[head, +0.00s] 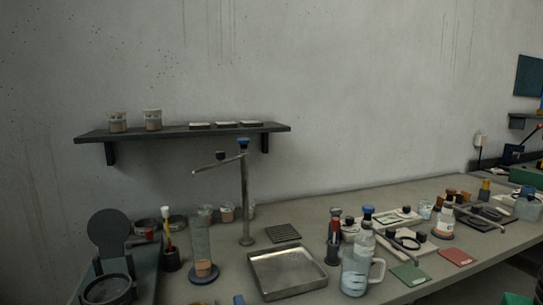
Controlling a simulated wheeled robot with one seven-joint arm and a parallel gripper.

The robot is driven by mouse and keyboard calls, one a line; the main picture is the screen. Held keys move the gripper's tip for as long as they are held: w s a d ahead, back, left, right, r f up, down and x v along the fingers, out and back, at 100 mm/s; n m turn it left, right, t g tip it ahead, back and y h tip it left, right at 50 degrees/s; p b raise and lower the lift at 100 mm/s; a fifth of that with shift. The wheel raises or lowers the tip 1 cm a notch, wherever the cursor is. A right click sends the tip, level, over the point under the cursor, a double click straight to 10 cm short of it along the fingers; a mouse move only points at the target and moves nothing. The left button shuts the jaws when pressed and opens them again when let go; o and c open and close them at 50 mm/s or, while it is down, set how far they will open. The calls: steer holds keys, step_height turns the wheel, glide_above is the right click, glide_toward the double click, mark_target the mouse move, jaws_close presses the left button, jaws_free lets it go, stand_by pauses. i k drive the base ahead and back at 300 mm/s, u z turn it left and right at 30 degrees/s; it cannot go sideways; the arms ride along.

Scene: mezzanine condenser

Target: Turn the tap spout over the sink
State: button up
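The tap (245,203) is a thin grey metal post standing on the bench below the wall shelf, with a blue cap on top. Its spout (208,167) is a thin arm near the top that points left and slightly down, with a dark knob on it. The spout end hangs to the left of the post, above the area of a clear cylinder. The sink (287,272) is a shallow square metal basin to the right of and in front of the post. The spout is not over it. My gripper is not in view.
A clear cylinder (202,245) stands left of the sink. A dark shelf (185,131) with jars is on the wall behind the tap. A bottle (358,262) and a mug stand right of the sink. A dark slotted plate (283,233) lies behind the sink.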

mark_target(219, 155)
steer(key=z, duration=0.6)
steer(key=k, duration=0.85)
steer(key=u, duration=0.75)
steer(key=i, duration=1)
steer(key=z, duration=0.05)
